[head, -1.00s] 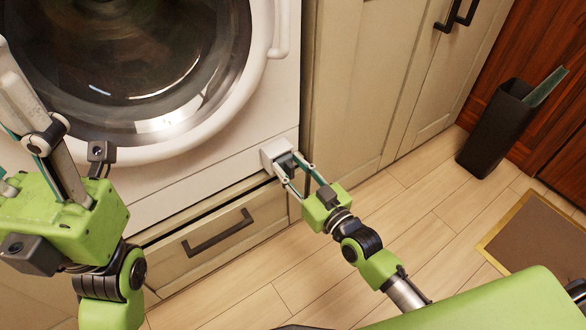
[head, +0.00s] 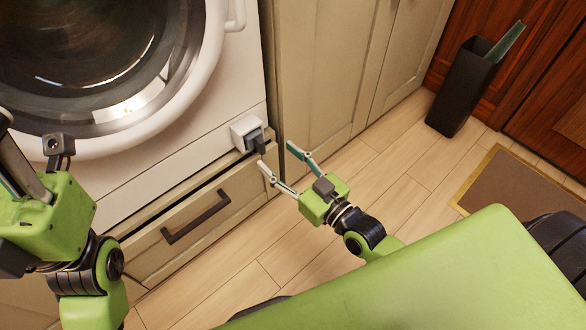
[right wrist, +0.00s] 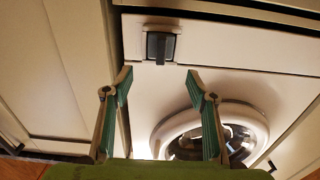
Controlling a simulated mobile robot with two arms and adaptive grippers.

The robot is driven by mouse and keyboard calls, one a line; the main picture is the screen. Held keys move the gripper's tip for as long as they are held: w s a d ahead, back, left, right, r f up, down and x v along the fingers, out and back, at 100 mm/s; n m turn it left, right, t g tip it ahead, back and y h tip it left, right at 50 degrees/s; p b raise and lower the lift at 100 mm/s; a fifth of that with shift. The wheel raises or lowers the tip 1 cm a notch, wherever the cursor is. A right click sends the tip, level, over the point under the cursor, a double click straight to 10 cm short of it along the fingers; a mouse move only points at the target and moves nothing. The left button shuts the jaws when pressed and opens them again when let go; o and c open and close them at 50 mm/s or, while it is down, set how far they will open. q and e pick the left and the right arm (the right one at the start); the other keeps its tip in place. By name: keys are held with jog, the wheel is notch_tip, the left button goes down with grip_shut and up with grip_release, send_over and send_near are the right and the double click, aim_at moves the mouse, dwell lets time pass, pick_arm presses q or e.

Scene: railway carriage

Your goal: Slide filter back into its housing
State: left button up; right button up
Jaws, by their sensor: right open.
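The white filter housing (head: 239,131) sticks out at the washing machine's lower right corner. The dark grey filter (head: 257,141) sits in its opening, with its handle protruding; how deep it sits I cannot tell. In the right wrist view the filter (right wrist: 160,46) is framed by the housing (right wrist: 143,29), ahead of the fingertips. My right gripper (head: 276,155) is open and empty, just right of and below the filter, apart from it; it also shows in the right wrist view (right wrist: 159,77). My left gripper (head: 12,165) is at the left edge, partly cut off.
The washing machine door (head: 150,105) is above left. A drawer (head: 180,235) with a dark handle lies below the housing, and a beige cabinet (head: 320,70) stands to its right. A black bin (head: 462,90) and a mat (head: 525,190) are farther right. Wooden floor between is clear.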

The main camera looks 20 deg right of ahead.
jog(key=v, duration=0.4)
jog(key=shift+s+d, duration=0.1)
jog(key=shift+s, duration=0.25)
